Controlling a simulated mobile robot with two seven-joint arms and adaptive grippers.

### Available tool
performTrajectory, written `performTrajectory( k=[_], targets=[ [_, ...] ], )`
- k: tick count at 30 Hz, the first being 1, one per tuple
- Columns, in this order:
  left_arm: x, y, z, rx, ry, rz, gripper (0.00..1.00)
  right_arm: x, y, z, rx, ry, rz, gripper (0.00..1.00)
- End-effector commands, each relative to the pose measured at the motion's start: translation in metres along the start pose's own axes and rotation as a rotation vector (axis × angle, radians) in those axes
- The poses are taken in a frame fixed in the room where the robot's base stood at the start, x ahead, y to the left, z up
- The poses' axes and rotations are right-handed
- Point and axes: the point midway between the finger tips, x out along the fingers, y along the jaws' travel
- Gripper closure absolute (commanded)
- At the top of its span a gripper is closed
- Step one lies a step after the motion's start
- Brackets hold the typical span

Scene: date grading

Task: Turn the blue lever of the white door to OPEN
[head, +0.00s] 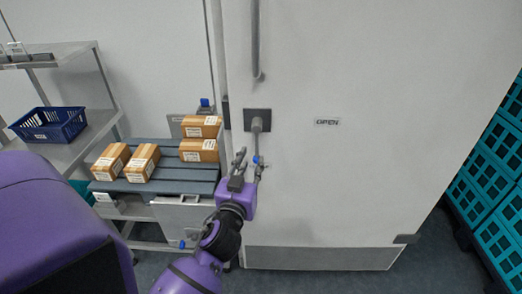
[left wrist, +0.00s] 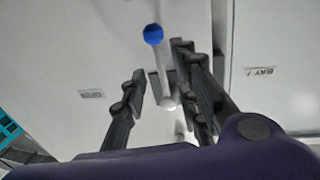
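The white door (head: 340,190) fills the middle of the head view. Its lever (head: 257,125) sits on a dark plate near the door's left edge and points down, with a blue tip (head: 256,159). An OPEN label (head: 327,122) is on the door to the right of the lever. My left gripper (head: 250,166) is at the lever's lower end. In the left wrist view my left gripper (left wrist: 160,66) is open, with the lever's shaft (left wrist: 163,72) between its fingers and the blue knob (left wrist: 153,34) beyond the fingertips. Contact cannot be told. My right gripper is not in view.
A slatted bench (head: 160,184) with several brown boxes (head: 143,163) stands left of the door. A blue basket (head: 48,124) sits on a metal shelf (head: 92,135) further left. Teal crates (head: 500,190) are stacked at the right. Grey floor (head: 440,255) is clear before them.

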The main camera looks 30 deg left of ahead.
Motion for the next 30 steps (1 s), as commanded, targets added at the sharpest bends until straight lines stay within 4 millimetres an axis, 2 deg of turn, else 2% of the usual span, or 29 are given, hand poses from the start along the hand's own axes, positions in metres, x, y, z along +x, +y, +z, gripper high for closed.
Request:
performTrajectory(
  k=[5, 12, 23, 30],
  targets=[
    [0.031, 0.001, -0.004, 0.003, 0.005, 0.001, 0.72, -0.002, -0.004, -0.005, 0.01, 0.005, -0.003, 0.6],
    [0.061, 0.001, -0.003, 0.002, 0.003, 0.001, 0.72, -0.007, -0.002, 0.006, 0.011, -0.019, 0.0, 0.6],
    [0.067, 0.0, -0.001, 0.001, 0.001, 0.001, 0.72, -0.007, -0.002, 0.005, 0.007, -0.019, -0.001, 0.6],
    [0.067, 0.001, -0.001, 0.002, 0.001, 0.001, 1.0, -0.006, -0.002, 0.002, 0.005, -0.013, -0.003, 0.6]
  ],
)
